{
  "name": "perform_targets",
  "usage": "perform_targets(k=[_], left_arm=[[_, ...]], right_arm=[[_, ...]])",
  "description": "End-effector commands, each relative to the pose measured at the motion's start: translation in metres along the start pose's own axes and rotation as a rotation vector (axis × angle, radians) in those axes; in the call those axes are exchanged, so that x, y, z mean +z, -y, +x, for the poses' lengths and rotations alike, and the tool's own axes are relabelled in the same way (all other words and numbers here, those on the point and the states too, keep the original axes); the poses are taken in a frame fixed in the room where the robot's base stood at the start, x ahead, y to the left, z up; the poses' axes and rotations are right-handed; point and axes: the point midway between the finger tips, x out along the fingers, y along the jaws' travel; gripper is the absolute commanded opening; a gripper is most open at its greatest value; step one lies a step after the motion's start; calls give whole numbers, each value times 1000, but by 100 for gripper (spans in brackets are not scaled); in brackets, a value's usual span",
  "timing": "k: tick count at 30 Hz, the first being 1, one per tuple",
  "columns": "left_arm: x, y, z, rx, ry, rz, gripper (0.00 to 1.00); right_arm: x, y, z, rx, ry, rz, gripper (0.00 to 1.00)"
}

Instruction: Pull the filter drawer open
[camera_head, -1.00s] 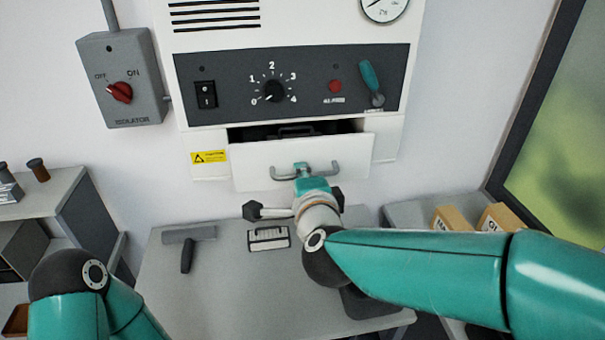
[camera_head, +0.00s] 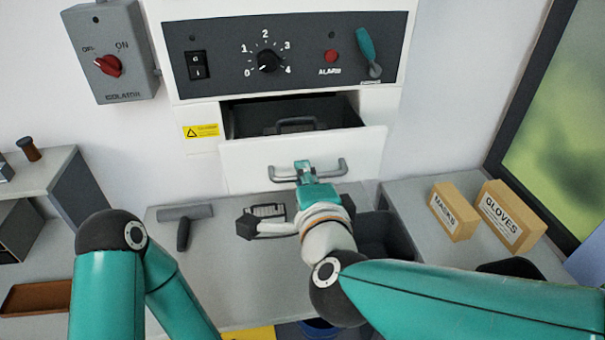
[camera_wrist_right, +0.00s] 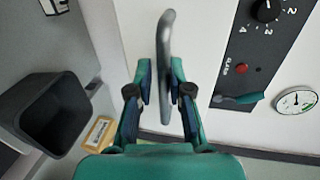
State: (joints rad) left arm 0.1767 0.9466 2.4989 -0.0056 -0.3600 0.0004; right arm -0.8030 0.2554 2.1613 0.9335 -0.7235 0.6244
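The white filter drawer (camera_head: 250,172) is partly out of the machine front, and its dark inside shows behind the front panel. A grey bar handle (camera_head: 335,170) is on its front; it also shows in the right wrist view (camera_wrist_right: 166,40). My right gripper (camera_head: 304,172) is at the middle of the handle. In the right wrist view its fingers (camera_wrist_right: 162,85) lie on either side of the bar, close around it; contact with each pad is hard to make out. Of my left arm only links show; its gripper is out of view.
Below stands a grey bench (camera_head: 225,275) with a grey T-shaped tool (camera_head: 184,222) and a dark bin (camera_head: 385,240). Boxes marked masks (camera_head: 452,210) and gloves (camera_head: 512,215) stand at right. A control panel (camera_head: 220,62) is above the drawer.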

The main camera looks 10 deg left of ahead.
Motion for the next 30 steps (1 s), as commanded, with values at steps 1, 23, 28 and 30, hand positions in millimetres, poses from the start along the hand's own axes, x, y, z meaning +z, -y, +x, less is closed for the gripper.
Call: perform_targets(k=[1, 23, 28, 30], left_arm=[[0, 0, 0, 0, 0, 0, 40], [0, 0, -1, 0, 0, 0, 40], [0, 0, 0, 0, 0, 0, 40], [0, 0, 0, 0, 0, 0, 40]], right_arm=[[0, 0, 0, 0, 0, 0, 31], [1, 3, -51, -10, 4, 2, 36], [2, 2, -85, -9, 5, 2, 36], [2, 2, -97, -8, 4, 1, 36]])
